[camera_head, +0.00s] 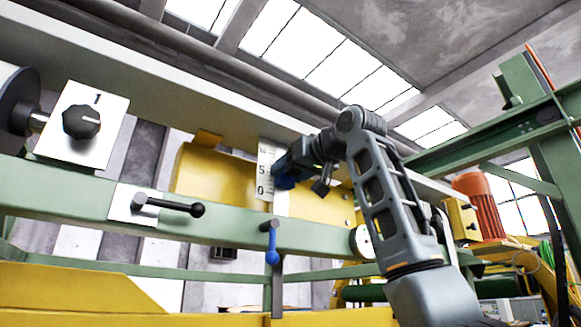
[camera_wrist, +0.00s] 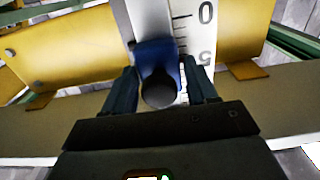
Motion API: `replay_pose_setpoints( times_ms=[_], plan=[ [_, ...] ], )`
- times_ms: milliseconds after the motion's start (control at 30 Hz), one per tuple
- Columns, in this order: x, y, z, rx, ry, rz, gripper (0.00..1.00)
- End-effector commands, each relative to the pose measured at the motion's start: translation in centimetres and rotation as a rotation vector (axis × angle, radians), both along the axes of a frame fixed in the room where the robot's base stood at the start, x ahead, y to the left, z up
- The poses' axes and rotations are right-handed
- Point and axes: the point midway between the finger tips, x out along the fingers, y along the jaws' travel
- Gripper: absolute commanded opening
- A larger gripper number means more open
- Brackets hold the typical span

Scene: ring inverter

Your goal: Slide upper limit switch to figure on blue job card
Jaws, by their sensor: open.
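The limit switch is a blue block (camera_wrist: 157,57) with a round dark knob (camera_wrist: 158,90), beside a white scale (camera_wrist: 205,45) marked 0 and 5 in the wrist view. It sits along the stretch between 0 and 5; the exact reading is unclear. In the head view its blue part (camera_head: 285,182) shows just right of the white scale (camera_head: 265,172). My gripper (camera_wrist: 161,88) is open, one finger on each side of the blue block and knob. Whether the fingers touch it I cannot tell. It also shows in the head view (camera_head: 287,170). No blue job card is visible.
Yellow panels (camera_head: 212,172) flank the scale. A green rail (camera_head: 70,195) runs below, with a black-knobbed lever (camera_head: 170,206) and a blue-handled lever (camera_head: 271,240). A dial marked 1 (camera_head: 81,121) is at left. An orange motor (camera_head: 480,205) stands at right.

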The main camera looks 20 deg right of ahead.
Motion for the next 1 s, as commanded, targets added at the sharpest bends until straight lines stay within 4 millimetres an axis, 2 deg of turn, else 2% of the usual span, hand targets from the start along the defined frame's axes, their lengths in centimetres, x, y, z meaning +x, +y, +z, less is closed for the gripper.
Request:
replay_pose_setpoints(
  times_ms=[300,867,1000],
  plan=[
    [0.22,0.07,-0.03,0.000,-0.001,0.000,0.55],
    [0.19,0.06,-0.02,0.000,-0.001,0.000,0.02],
    [0.19,0.06,0.00,0.000,-0.001,0.000,0.00]
  ],
)
